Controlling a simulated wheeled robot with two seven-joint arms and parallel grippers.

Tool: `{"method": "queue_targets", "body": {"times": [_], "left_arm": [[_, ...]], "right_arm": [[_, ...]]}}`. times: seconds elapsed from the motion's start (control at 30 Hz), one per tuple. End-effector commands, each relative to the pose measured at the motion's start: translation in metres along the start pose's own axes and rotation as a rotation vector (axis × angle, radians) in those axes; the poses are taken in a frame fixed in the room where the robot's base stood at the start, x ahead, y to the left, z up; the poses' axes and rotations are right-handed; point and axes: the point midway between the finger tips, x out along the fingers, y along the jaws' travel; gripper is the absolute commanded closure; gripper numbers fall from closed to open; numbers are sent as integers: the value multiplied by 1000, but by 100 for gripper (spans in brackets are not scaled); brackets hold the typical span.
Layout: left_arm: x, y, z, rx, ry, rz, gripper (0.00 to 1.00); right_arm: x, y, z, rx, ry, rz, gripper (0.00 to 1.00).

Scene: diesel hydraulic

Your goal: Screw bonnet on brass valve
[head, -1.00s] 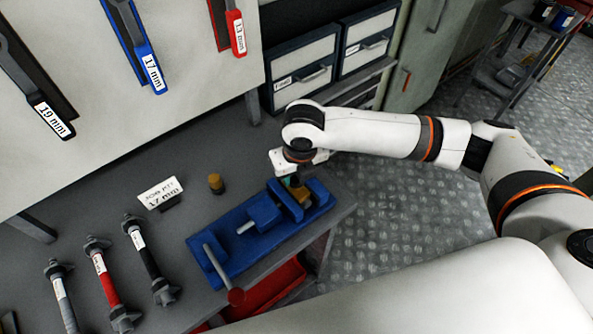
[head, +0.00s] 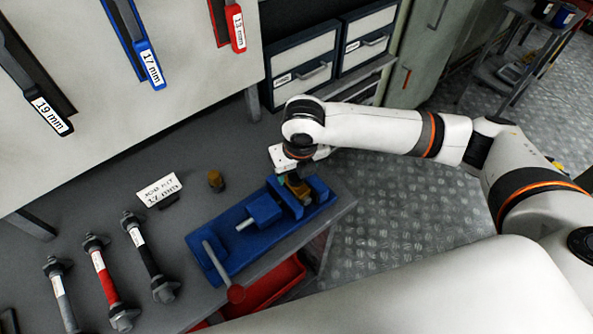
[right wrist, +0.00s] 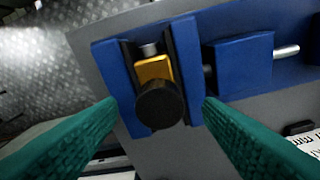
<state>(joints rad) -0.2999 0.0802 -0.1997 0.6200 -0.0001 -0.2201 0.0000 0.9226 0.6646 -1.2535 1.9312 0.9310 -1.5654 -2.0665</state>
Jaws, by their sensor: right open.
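The blue vise (head: 228,243) stands on the bench near its front right corner. A brass valve body (right wrist: 154,69) is held between the vise jaws, with a dark round piece (right wrist: 160,104) at its near end. In the head view the brass (head: 297,188) shows just below my right gripper (head: 287,178). My right gripper (right wrist: 160,115) is open, its green fingers apart on either side of the valve, with gaps to it. I cannot tell whether the dark piece is the bonnet. My left gripper is not in view.
A small loose brass-brown piece (head: 216,181) stands on the bench behind the vise, near a label sign (head: 160,190). Several bar-like tools, one red (head: 107,283), lie at left. Wrenches (head: 140,50) hang on the board. A red tray (head: 268,287) sits below the bench edge.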

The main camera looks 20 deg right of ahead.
Motion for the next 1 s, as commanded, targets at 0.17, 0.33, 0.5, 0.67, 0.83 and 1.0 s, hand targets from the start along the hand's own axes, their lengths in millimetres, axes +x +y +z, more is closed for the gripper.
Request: {"method": "queue_targets", "body": {"times": [0.17, 0.33, 0.5, 0.67, 0.83, 1.0], "left_arm": [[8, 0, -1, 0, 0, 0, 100], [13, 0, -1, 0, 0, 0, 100], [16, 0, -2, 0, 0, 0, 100], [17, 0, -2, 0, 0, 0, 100], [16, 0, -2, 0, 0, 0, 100], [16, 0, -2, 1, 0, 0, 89]], "right_arm": [[-34, 0, -1, -2, 6, -1, 40], [-70, 0, -1, -2, 7, 0, 40], [-97, 0, 0, -1, 4, 0, 40], [-109, 0, 0, -2, 1, 1, 40], [-110, 0, 0, -2, 0, 2, 40], [-110, 0, 0, -2, 1, 1, 40]]}}
